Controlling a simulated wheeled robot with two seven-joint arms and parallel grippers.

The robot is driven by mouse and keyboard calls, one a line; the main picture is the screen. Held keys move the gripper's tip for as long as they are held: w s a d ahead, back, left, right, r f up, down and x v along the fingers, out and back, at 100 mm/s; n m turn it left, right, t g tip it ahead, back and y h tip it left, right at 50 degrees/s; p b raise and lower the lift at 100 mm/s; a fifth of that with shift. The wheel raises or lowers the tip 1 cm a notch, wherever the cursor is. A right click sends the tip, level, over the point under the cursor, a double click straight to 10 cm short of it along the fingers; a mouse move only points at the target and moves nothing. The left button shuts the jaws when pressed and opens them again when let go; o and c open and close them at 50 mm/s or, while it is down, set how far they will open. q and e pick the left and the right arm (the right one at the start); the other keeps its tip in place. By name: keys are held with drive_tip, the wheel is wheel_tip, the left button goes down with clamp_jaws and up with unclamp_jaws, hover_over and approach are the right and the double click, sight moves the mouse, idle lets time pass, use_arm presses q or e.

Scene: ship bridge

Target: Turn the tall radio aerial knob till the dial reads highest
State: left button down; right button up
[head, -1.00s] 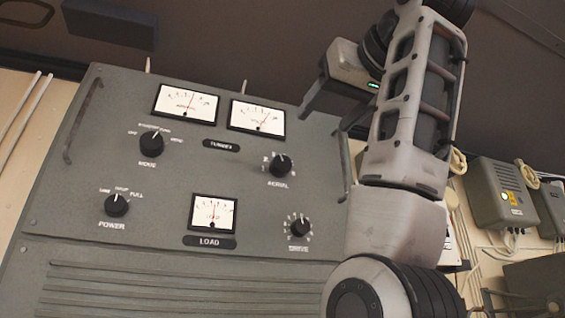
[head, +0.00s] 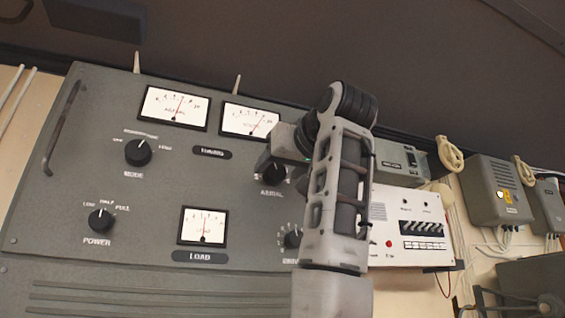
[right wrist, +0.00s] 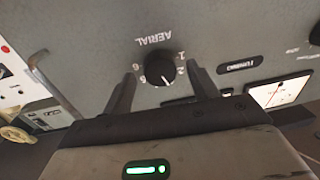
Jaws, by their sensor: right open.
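The black aerial knob (head: 270,173) is on the grey radio panel (head: 60,215), partly hidden by my right gripper (head: 279,157) in the head view. In the right wrist view the knob (right wrist: 160,68) shows its white pointer line, with the AERIAL lettering upside down. The fingers of my right gripper (right wrist: 161,78) are open, one on each side of the knob; contact cannot be told. The upper left dial (head: 174,107) has its needle near mid-scale, slightly right. The upper right dial (head: 250,120) has its needle leaning right. My left gripper is not in view.
The mode knob (head: 138,152), power knob (head: 101,219) and load dial (head: 203,226) share the panel. A white switch box (head: 410,230) and grey wall boxes (head: 495,190) stand to the right.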

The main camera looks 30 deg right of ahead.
drive_tip(key=c, duration=1)
drive_tip(key=shift+m, duration=0.3)
drive_tip(key=m, duration=0.3)
drive_tip(key=shift+m+t, duration=0.3)
drive_tip(key=shift+m, duration=1.8)
drive_tip(key=o, duration=1)
